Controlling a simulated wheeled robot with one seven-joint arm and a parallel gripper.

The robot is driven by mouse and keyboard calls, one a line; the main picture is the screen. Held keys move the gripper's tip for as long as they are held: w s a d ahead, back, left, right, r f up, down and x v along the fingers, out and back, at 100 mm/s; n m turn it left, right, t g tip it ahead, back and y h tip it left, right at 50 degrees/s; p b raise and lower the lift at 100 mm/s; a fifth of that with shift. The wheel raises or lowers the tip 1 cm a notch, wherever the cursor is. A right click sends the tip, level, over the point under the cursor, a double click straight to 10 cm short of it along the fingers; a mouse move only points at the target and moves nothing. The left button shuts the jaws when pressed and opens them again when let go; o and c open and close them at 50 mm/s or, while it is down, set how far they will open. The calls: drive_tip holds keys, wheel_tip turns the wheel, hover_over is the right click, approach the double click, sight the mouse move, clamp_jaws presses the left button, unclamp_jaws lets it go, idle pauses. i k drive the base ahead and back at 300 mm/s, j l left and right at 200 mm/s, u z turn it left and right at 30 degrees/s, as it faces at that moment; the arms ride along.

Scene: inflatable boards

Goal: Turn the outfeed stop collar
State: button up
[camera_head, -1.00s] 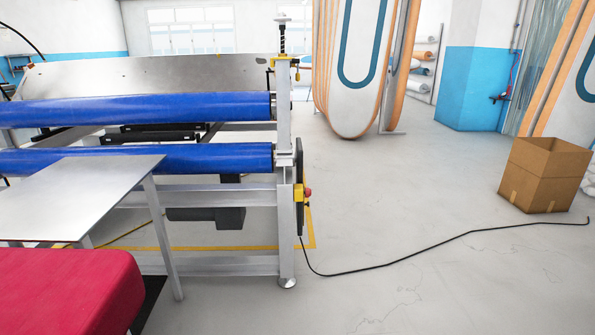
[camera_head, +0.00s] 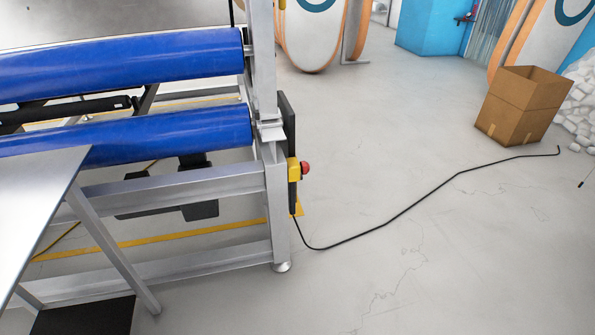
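A red round stop button (camera_head: 305,168) sits on a yellow box (camera_head: 293,170) on the right side of the roller machine's end post. It is small here, and I cannot make out a separate collar around it or its turned position. The machine's grey end post (camera_head: 264,80) stands to the left of it, with a dark panel (camera_head: 288,122) just above the yellow box. My gripper is not in view.
Two blue rollers (camera_head: 120,68) span the machine at left. A metal tabletop (camera_head: 30,190) juts toward me at lower left. The floor (camera_head: 430,270) right of the machine is mostly clear.

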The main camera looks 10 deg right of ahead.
sight(304, 170)
drive_tip(key=i+l, duration=0.35)
drive_tip(key=i, duration=0.2)
drive_tip(key=i+l, duration=0.3)
drive_tip(key=i, duration=0.25)
drive_tip(key=i+l, duration=0.35)
drive_tip(key=i, duration=0.2)
drive_tip(key=i+l+u, duration=0.1)
drive_tip(key=i+l, duration=0.25)
drive_tip(key=i, duration=0.2)
